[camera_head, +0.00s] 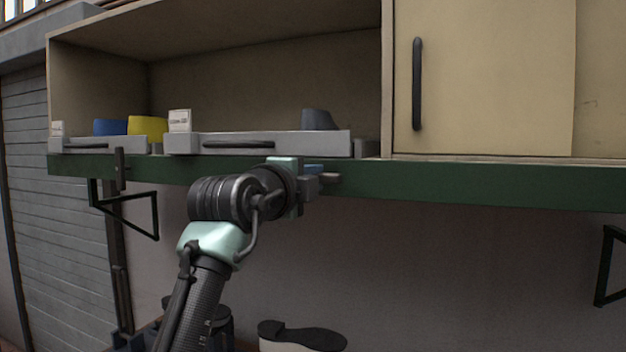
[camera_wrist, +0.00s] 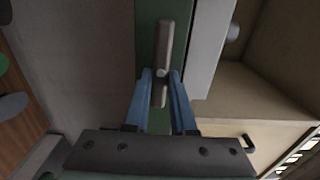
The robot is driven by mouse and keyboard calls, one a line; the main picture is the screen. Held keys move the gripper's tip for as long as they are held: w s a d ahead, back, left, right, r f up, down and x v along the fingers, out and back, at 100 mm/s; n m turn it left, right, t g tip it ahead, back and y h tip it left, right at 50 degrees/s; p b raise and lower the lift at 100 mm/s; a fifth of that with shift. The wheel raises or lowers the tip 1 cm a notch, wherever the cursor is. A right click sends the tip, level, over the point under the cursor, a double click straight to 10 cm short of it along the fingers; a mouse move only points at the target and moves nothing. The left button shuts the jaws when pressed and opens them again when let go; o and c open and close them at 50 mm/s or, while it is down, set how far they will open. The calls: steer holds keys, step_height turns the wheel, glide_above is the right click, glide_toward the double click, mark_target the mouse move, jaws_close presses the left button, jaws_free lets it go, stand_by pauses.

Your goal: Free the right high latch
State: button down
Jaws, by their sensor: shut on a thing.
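The right high latch (camera_head: 331,177) is a short grey-brown bar on the green rail under the shelf. It lies along the rail, and its free end shows just right of my gripper in the head view. My gripper (camera_head: 314,170) is at the rail, its wrist hiding part of the latch. In the wrist view the latch (camera_wrist: 164,42) sits on the green rail (camera_wrist: 146,35), and the blue fingers of my gripper (camera_wrist: 162,92) are shut on its nearer part, one on each side. The left latch (camera_head: 119,169) stands upright across the rail.
A grey drawer (camera_head: 300,145) with a dark handle stands above the rail, a second one (camera_head: 70,145) to its left. Blue (camera_head: 110,127), yellow (camera_head: 147,126) and grey pieces show above them. A closed cabinet door (camera_head: 485,80) is at right. Black brackets hang below; a shoe last (camera_head: 302,337) lies lower.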

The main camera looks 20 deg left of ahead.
steer(key=c, duration=0.7)
jaws_free()
steer(key=shift+c, duration=0.2)
steer(key=shift+s, duration=0.1)
steer(key=s+b, duration=0.5)
steer(key=s, duration=0.7)
steer(key=shift+s+a+b, duration=0.2)
steer(key=shift+s+b, duration=0.1)
steer(key=shift+s, duration=0.1)
